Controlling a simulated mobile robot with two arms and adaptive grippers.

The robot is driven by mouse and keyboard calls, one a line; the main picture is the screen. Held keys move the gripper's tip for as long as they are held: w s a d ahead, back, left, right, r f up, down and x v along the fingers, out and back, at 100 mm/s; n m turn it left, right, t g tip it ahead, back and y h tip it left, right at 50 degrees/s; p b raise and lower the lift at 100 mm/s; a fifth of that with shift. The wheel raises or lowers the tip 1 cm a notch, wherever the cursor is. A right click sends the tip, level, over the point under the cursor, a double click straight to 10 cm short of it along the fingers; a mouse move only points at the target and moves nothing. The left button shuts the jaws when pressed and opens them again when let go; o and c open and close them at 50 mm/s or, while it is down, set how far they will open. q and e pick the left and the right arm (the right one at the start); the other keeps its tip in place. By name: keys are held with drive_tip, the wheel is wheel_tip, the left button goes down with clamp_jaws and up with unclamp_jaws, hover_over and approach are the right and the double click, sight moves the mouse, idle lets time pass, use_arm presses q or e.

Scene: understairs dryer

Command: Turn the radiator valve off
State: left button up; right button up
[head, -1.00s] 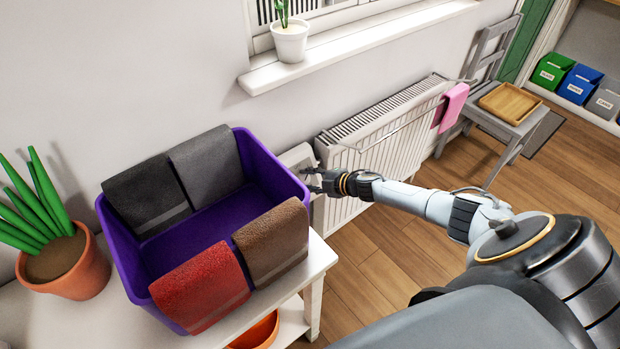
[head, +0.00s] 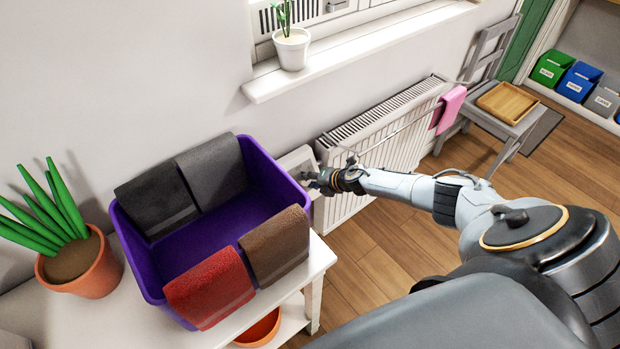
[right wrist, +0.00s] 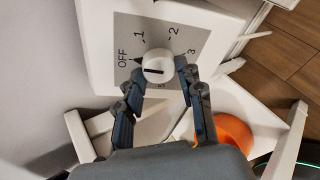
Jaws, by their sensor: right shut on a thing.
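The radiator valve is a round white knob (right wrist: 158,66) on a grey dial plate (right wrist: 180,38) marked OFF, 1, 2, 3 and 5 in the right wrist view. A black bar on the knob lies roughly level in the picture, with its left end toward the OFF side. A black triangle sits beside the knob near OFF. My right gripper (right wrist: 160,73) is shut on the knob, one finger on each side. In the head view my right gripper (head: 322,180) is at the left end of the radiator (head: 385,145) and hides the knob. My left gripper is not in view.
A purple tub (head: 205,240) with cloths over its rim stands on a white table (head: 90,325), close left of my right gripper. A potted plant (head: 80,265) is beside it. A pink cloth (head: 450,108) hangs at the radiator's far end, near a chair (head: 505,120).

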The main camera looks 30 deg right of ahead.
drive_tip(key=shift+n, duration=0.5)
drive_tip(key=o, duration=1.2)
drive_tip(key=shift+c, duration=0.2)
drive_tip(key=shift+w+r, duration=0.1)
drive_tip(key=shift+r, duration=0.4)
wheel_tip(320, 180, up, 9)
